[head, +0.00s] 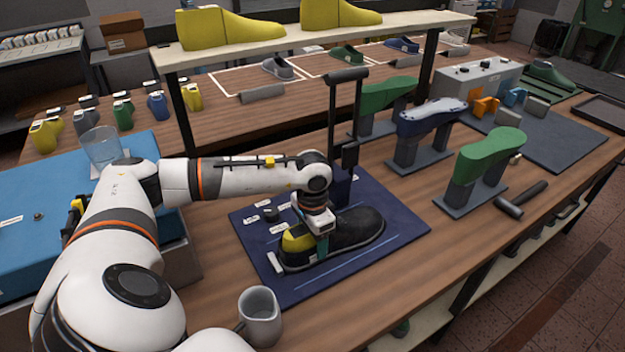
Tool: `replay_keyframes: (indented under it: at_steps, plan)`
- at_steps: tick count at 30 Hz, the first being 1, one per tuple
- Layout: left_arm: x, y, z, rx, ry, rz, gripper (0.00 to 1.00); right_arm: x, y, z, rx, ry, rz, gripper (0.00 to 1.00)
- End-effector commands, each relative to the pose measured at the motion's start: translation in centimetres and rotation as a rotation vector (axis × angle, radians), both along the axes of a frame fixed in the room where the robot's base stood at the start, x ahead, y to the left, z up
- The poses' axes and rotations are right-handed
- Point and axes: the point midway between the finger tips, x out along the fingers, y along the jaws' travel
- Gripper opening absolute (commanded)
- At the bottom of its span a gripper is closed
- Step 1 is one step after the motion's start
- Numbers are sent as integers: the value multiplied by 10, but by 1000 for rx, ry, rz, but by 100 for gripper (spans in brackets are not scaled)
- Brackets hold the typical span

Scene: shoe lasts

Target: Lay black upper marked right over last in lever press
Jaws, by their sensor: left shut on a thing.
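The black upper (355,232) lies low over the blue base plate (290,293) of the lever press (346,110). A yellow last (298,240) shows at the upper's left end; the rest of it is hidden, and I cannot tell how closely the upper sits on it. The press's dark lever stands upright behind the upper. My left gripper (322,248) points down and is shut on the black upper, near the yellow part. Any left or right mark on the upper is too small to read. My right gripper is not in view.
A grey mug (260,315) stands in front of the base plate. Green lasts on stands (484,165) and a hammer (522,198) are to the right. A glass (102,146) stands at left. A raised shelf (285,42) with yellow lasts crosses behind. The front right tabletop is clear.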

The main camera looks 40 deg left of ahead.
Motion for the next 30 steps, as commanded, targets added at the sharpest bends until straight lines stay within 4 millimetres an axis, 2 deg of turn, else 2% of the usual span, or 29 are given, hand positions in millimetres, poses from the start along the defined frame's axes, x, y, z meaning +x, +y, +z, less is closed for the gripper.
replay_keyframes:
  at_steps: [1, 5, 6, 13, 17, 20, 30]
  plan:
    - [0, 0, 0, 0, 0, 0, 70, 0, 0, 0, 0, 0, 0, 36]
    - [0, 0, 0, 0, 0, 0, 92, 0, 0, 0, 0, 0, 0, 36]
    - [0, 0, 0, 0, 0, 0, 94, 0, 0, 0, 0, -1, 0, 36]
    - [0, 0, 0, 0, 1, 0, 94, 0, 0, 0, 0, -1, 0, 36]
    - [0, 0, 7, 1, -1, 0, 94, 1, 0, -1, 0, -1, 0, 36]
    - [1, 0, 21, 1, -3, 0, 94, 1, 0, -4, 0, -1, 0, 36]
    - [1, 0, 92, 0, -6, -1, 94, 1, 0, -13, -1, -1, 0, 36]
